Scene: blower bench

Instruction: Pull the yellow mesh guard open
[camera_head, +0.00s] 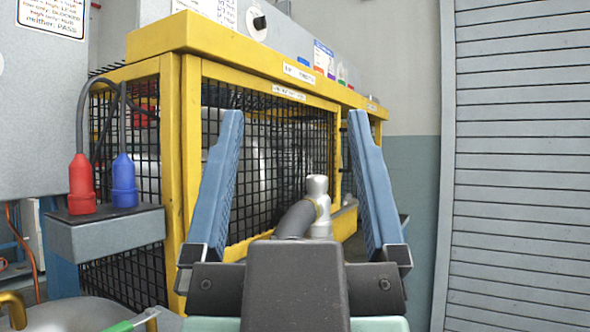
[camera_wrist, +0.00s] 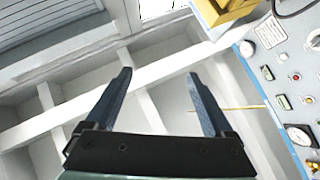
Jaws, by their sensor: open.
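The yellow mesh guard (camera_head: 190,150) is a yellow frame with black wire mesh panels, and it fills the middle left of the head view. Its front panel looks closed against the frame. My gripper (camera_head: 290,125) is open and empty, its two blue fingers spread wide and pointing up in front of the guard. The fingers cover part of the mesh, and I cannot tell the distance to it. In the wrist view my gripper (camera_wrist: 160,75) is also open with nothing between the fingers. A yellow corner (camera_wrist: 225,10), probably of the guard, shows at the top there.
A red plug (camera_head: 82,186) and a blue plug (camera_head: 123,182) with dark cables stand on a grey box (camera_head: 110,230) left of the guard. A grey pipe with a pale fitting (camera_head: 318,200) is near the mesh. A slatted shutter (camera_head: 520,160) stands at right.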

